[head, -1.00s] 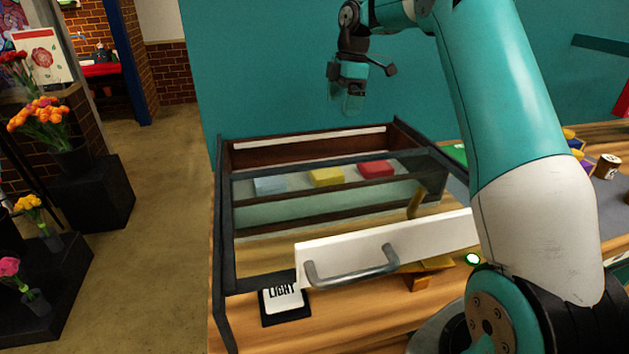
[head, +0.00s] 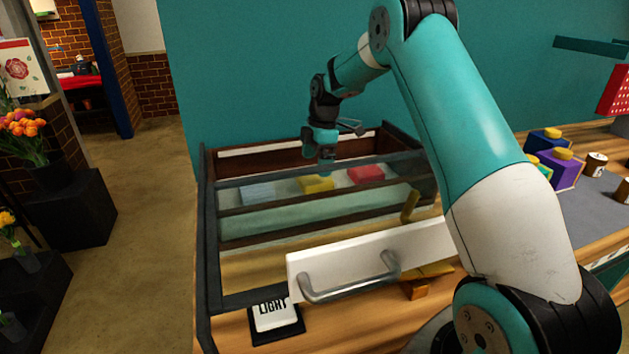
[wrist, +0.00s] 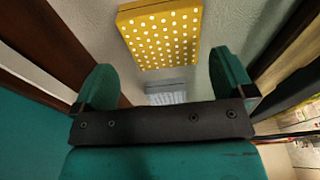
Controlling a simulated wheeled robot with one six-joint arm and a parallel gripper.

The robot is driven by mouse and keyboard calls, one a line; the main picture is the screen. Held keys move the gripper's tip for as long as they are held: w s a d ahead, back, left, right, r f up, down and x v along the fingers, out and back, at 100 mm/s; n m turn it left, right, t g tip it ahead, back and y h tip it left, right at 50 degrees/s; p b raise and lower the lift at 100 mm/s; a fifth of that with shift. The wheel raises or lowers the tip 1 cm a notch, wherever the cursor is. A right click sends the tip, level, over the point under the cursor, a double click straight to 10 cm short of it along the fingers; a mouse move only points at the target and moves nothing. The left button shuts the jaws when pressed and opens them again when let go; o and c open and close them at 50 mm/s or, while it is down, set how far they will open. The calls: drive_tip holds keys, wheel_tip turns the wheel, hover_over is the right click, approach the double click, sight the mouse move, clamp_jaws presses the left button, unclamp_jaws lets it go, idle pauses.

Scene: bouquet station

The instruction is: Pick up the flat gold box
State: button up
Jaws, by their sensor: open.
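The flat gold box (head: 317,184) lies inside the case, between a light blue box (head: 258,193) and a red box (head: 366,174). In the wrist view the gold box (wrist: 161,38) is yellow with white dots and sits beyond the fingertips, at the top of the picture. My gripper (head: 326,160) is above the back part of the case, near the gold box and pointing down. In the wrist view its two teal fingers (wrist: 163,80) are apart with nothing between them. The light blue box also shows in the wrist view (wrist: 166,97).
Dark frame bars (head: 320,198) cross the case close to the boxes. A white drawer front with a grey handle (head: 350,279) stands at the front. A LIGHT switch (head: 275,315) is at front left. Purple and blue boxes (head: 563,168) and small jars are at the right.

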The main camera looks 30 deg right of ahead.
drive_tip(key=shift+s+a+f+p, duration=0.15)
drive_tip(key=shift+f+p, duration=0.15)
drive_tip(key=shift+f, duration=0.55)
drive_tip(key=shift+w+a+f+p, duration=0.1)
drive_tip(key=shift+f+p, duration=0.15)
drive_tip(key=shift+f, duration=0.65)
drive_tip(key=shift+s+a+f+p, duration=0.15)
drive_tip(key=shift+f+p, duration=0.15)
drive_tip(key=shift+f, duration=0.55)
drive_tip(key=shift+w, duration=0.1)
drive_tip(key=c, duration=0.8)
drive_tip(key=shift+r, duration=0.1)
